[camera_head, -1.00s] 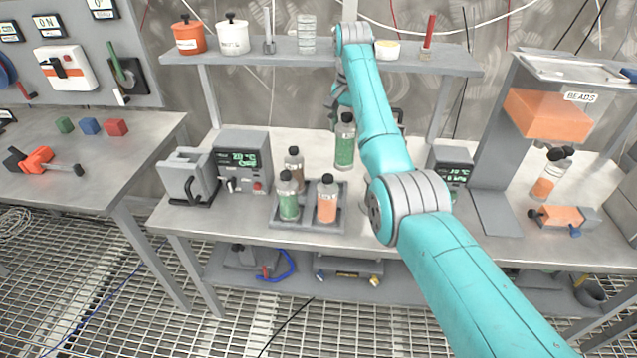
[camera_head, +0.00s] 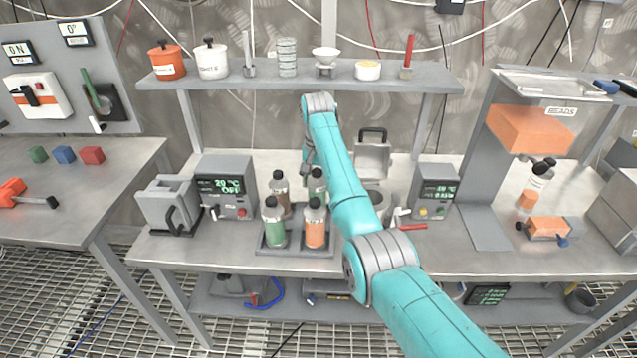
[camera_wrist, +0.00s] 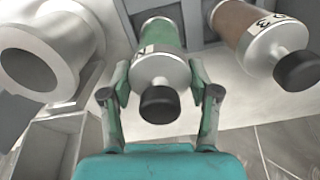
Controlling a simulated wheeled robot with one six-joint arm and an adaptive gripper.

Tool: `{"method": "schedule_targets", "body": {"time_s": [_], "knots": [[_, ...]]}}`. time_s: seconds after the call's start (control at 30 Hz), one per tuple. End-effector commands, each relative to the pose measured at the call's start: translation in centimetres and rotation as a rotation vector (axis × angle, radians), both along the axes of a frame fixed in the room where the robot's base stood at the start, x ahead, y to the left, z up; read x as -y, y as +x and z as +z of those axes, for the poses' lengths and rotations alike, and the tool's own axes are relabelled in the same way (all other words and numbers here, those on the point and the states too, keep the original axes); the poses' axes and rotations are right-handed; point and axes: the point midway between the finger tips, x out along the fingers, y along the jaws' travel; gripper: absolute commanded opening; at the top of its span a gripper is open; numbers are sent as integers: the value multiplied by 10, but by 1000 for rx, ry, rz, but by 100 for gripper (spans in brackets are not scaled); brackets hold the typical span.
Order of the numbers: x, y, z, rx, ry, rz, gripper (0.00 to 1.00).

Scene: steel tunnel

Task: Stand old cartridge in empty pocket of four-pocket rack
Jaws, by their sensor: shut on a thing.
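My gripper (camera_head: 309,170) is shut on a green-filled cartridge (camera_head: 318,187) with a dark cap, at the back right of the four-pocket rack (camera_head: 294,252). In the wrist view, both fingers of my gripper (camera_wrist: 158,95) clasp the pale collar of this cartridge (camera_wrist: 165,68), and its lower end is over the grey rack (camera_wrist: 196,14). I cannot tell whether its base is inside the pocket. A brown cartridge (camera_head: 279,187) stands back left, a green one (camera_head: 274,225) front left and an orange one (camera_head: 315,230) front right. The brown one also shows in the wrist view (camera_wrist: 248,28).
A grey temperature unit (camera_head: 226,187) stands left of the rack. My arm covers the bench to its right, where another display unit (camera_head: 433,190) and a red-handled tool (camera_head: 408,226) sit. A shelf (camera_head: 300,82) with pots spans above.

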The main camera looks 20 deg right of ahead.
Motion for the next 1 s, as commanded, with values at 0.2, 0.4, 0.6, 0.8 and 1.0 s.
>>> {"method": "schedule_targets", "body": {"time_s": [0.2, 0.4, 0.6, 0.8, 1.0], "knots": [[-2, -1, -7, 1, 0, 0, 0], [-2, -1, -9, 0, 0, 0, 0], [-2, -1, -10, 0, 0, 0, 86], [-2, -1, -10, 0, 0, 0, 86], [-1, 0, -2, 1, 0, 0, 86]]}}
